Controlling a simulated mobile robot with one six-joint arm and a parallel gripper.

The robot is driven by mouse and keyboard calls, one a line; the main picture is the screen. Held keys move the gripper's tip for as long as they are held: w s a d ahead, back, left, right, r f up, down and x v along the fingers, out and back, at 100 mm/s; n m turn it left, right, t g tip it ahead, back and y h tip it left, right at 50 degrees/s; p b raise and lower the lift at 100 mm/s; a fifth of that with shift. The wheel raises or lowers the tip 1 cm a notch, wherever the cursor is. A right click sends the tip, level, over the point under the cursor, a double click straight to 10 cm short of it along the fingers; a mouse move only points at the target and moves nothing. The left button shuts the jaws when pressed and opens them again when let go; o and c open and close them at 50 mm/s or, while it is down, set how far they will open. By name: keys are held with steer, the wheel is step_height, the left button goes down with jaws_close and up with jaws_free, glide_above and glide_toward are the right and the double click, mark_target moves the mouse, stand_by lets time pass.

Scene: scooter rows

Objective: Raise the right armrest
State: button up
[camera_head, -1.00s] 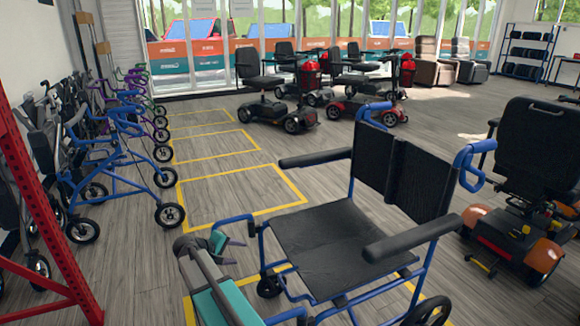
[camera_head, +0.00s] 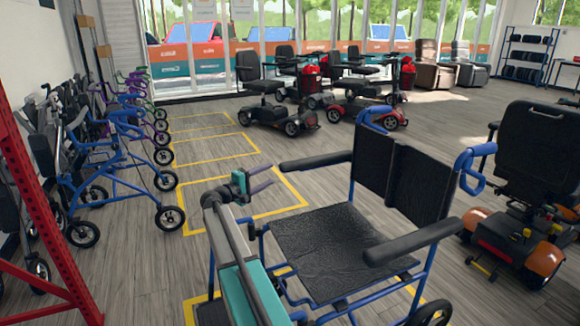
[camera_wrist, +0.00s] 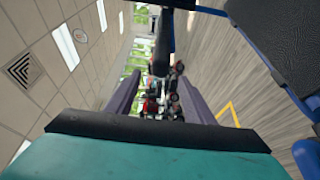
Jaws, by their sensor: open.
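The blue-framed wheelchair has a black seat (camera_head: 325,240) and a black backrest (camera_head: 400,175). Its black armrest at picture left (camera_head: 318,161) lies level, on the sitter's right. The other armrest (camera_head: 412,242) is level at the front right. My gripper (camera_head: 271,177) is open and empty. Its fingertips are just left of and slightly below the front end of the left armrest, apparently apart from it. In the wrist view, the open fingers (camera_wrist: 158,85) have a dark bar (camera_wrist: 163,45), apparently that armrest, ahead of them. The seat (camera_wrist: 275,30) shows at upper right.
Blue and purple rollators (camera_head: 115,165) line the left wall. A red metal frame (camera_head: 38,215) stands at the near left. A mobility scooter (camera_head: 530,190) is close at the right, and others (camera_head: 280,112) stand behind.

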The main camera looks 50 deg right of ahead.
mark_target(291, 165)
steer(key=d+b, duration=0.2)
steer(key=d, duration=1.1)
steer(key=shift+d+b, duration=0.4)
steer(key=shift+f, duration=0.1)
jaws_close()
